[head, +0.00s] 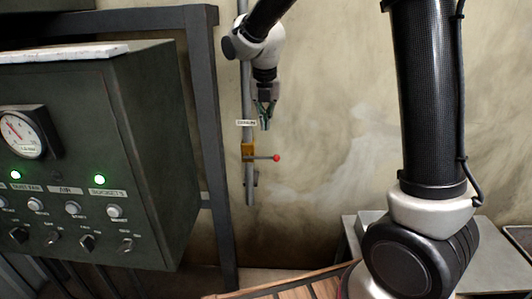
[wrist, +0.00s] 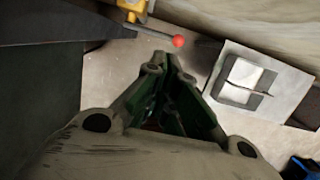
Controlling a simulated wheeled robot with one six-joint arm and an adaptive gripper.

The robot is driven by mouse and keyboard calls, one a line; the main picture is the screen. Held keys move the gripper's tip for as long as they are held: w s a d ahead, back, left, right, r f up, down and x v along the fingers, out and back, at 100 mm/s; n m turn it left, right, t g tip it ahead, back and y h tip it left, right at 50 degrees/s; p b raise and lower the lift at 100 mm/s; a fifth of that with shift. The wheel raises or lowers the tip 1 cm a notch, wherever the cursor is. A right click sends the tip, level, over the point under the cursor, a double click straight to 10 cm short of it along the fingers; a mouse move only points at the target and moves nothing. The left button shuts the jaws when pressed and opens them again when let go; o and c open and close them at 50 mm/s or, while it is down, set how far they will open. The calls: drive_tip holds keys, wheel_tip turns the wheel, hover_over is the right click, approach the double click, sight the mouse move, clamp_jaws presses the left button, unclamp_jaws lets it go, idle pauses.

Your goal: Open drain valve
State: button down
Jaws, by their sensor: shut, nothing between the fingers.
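The drain valve (head: 249,152) is a yellow-brown body on a vertical grey pipe (head: 248,188) by the back wall. Its lever (head: 264,157) points right, level, and ends in a red ball (head: 276,158). A small white label (head: 246,123) is above the valve. My gripper (head: 265,124) is shut and empty, above the lever and apart from it, pointing down. In the wrist view my gripper's fingertips (wrist: 172,62) are together, below the red ball (wrist: 178,41). The yellow valve body (wrist: 131,8) is cut off at the top edge there.
A dark green control cabinet (head: 150,150) with a gauge (head: 22,132) and lit green lamps stands left of the pipe. A dark steel post (head: 215,150) is between them. A grey box (wrist: 250,85) with an opening is on the right in the wrist view. The wall right of the lever is clear.

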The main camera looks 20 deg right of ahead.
sight(261, 158)
wheel_tip(261, 158, down, 14)
drive_tip(key=w, duration=0.2)
drive_tip(key=shift+w+d+r, duration=0.15)
drive_tip(key=shift+w+d, duration=0.15)
drive_tip(key=shift+d, duration=0.15)
drive_tip(key=shift+a, duration=0.1)
